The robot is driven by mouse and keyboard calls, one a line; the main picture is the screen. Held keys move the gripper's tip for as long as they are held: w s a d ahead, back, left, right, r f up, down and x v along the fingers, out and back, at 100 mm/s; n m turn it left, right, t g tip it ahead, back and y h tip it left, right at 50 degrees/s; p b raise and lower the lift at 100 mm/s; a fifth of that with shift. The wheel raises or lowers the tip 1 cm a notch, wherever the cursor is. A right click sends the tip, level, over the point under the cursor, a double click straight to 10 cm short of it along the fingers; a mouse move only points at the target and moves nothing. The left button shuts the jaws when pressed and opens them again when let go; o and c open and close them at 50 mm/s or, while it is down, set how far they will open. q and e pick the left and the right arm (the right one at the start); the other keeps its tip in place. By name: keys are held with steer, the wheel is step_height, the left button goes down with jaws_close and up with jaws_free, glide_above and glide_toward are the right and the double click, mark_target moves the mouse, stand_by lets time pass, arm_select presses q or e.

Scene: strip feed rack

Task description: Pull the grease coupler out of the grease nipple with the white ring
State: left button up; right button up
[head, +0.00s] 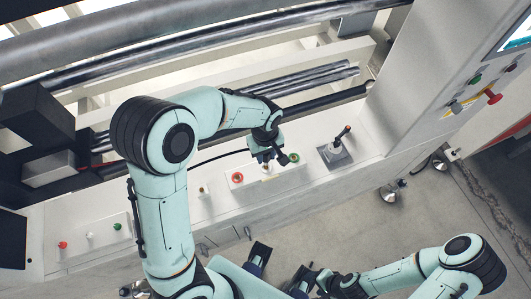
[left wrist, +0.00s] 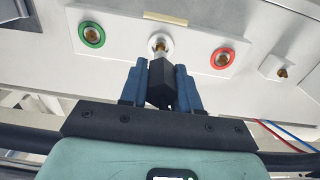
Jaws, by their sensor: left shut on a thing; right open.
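The grease coupler (left wrist: 160,84), a dark block, is between the blue fingers of my left gripper (left wrist: 160,88), which is shut on it. In the left wrist view the coupler's front end points at the brass grease nipple with the white ring (left wrist: 168,44). Brass shows between them; I cannot tell whether they touch. In the head view my left gripper (head: 266,157) is over the panel, between the red and green rings, and hides most of the white ring. My right gripper (head: 305,281) is open and low at the bottom, away from the panel.
A nipple with a green ring (left wrist: 91,35) and one with a red ring (left wrist: 229,67) flank the white one. A bare fitting (left wrist: 281,72) sits beyond the red ring. A black hose (head: 218,156) runs left from my left gripper. A lever (head: 341,139) stands to the right.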

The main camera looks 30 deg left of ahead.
arm_select(q)
steer(key=shift+r+p, duration=1.25)
steer(key=shift+r, duration=0.3)
arm_select(e)
steer(key=shift+w+r, duration=0.25)
steer(key=shift+r, duration=0.45)
steer(key=shift+w+r, duration=0.25)
steer(key=shift+r, duration=0.4)
arm_select(q)
steer(key=shift+r, duration=0.2)
steer(key=shift+r+p, duration=1.05)
steer(key=shift+r, duration=0.3)
arm_select(e)
steer(key=shift+w+r, duration=0.3)
steer(key=shift+r, duration=0.3)
steer(key=shift+w+r, duration=0.25)
steer(key=shift+r, duration=0.3)
arm_select(q)
steer(key=shift+f, duration=0.1)
